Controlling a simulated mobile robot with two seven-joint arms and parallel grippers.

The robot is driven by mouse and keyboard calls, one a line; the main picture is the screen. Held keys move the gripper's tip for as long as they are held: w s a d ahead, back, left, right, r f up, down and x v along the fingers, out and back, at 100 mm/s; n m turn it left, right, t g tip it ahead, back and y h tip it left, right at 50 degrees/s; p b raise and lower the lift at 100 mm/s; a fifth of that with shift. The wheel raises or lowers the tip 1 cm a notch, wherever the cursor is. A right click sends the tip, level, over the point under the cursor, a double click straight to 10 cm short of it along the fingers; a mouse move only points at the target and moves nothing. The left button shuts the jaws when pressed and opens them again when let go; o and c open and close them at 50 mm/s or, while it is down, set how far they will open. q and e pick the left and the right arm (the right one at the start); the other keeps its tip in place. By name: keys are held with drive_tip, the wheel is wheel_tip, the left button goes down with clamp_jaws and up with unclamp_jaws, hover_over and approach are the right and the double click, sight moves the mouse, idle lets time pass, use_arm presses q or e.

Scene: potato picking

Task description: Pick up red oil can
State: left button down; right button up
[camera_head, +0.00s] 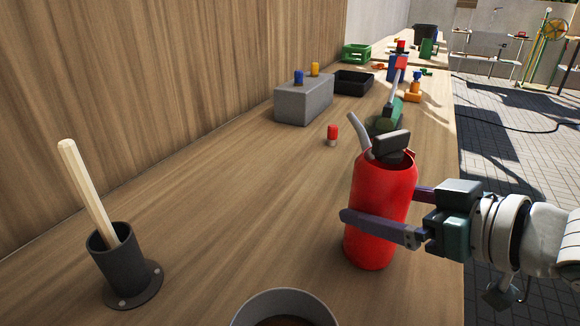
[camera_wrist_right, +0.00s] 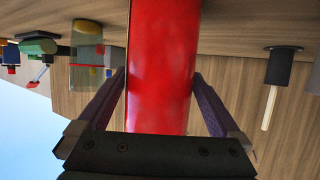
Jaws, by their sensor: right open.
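The red oil can (camera_head: 378,190), with a dark cap and a grey spout, stands upright on the wooden table near its right edge. My right gripper (camera_head: 375,222) reaches in from the right at the can's lower body. One finger passes in front of the can and the other goes behind it. In the right wrist view the can (camera_wrist_right: 160,70) fills the space between the two open fingers (camera_wrist_right: 162,95), with small gaps showing low on both sides. My left gripper is not in view.
A dark holder (camera_head: 120,262) with a wooden stick stands at the left. A grey pot (camera_head: 250,308) is at the front edge. A small red-topped piece (camera_head: 332,135) and a grey block (camera_head: 303,100) lie behind the can. The table's middle is clear.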

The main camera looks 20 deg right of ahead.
drive_tip(key=shift+w+a+f, duration=0.1)
drive_tip(key=shift+w+f, duration=0.05)
drive_tip(key=shift+w, duration=0.25)
drive_tip(key=c, duration=1.3)
drive_tip(key=shift+c, duration=0.7)
